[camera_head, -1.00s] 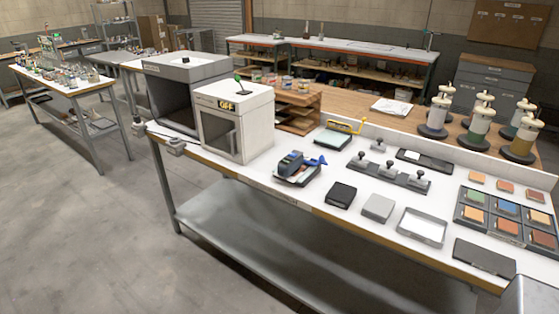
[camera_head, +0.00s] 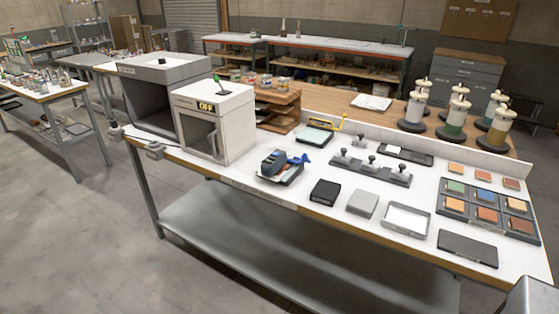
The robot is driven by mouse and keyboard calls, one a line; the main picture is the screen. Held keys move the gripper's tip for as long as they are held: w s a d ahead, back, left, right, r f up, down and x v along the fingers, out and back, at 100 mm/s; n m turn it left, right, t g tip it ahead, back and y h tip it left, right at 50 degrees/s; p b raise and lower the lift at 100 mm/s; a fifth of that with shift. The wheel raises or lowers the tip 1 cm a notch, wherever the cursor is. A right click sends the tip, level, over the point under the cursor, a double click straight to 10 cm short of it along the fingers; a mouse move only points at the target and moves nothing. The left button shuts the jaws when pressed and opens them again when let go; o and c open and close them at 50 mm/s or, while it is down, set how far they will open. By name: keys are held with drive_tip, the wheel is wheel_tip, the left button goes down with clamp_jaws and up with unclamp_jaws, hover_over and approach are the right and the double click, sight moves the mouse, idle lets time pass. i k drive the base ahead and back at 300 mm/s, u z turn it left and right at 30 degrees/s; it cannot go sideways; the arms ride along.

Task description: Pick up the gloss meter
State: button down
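I cannot tell for certain which object is the gloss meter. A dark, blue-grey handheld device with a bright blue part (camera_head: 280,162) sits on a small tray near the middle of the white bench (camera_head: 225,176). A small black box (camera_head: 325,193) lies to its right near the front edge, with a grey box (camera_head: 362,204) beside it. Either the device or one of these boxes could be the meter. All of them rest on the bench. My gripper is not in view.
A white cabinet marked OFF (camera_head: 215,125) and a grey open booth (camera_head: 160,95) stand on the left of the bench. A shallow tray (camera_head: 407,220), a dark flat plate (camera_head: 467,250), a knobbed rack (camera_head: 370,171) and colour tiles (camera_head: 487,208) fill the right. Free floor lies in front.

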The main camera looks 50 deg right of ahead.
sight(271, 166)
drive_tip(key=u, duration=0.65)
drive_tip(key=k, duration=0.1)
drive_tip(key=z, duration=2.25)
drive_tip(key=k, duration=0.9)
drive_tip(key=u, duration=0.15)
drive_tip(key=i, duration=0.8)
drive_tip(key=z, duration=0.05)
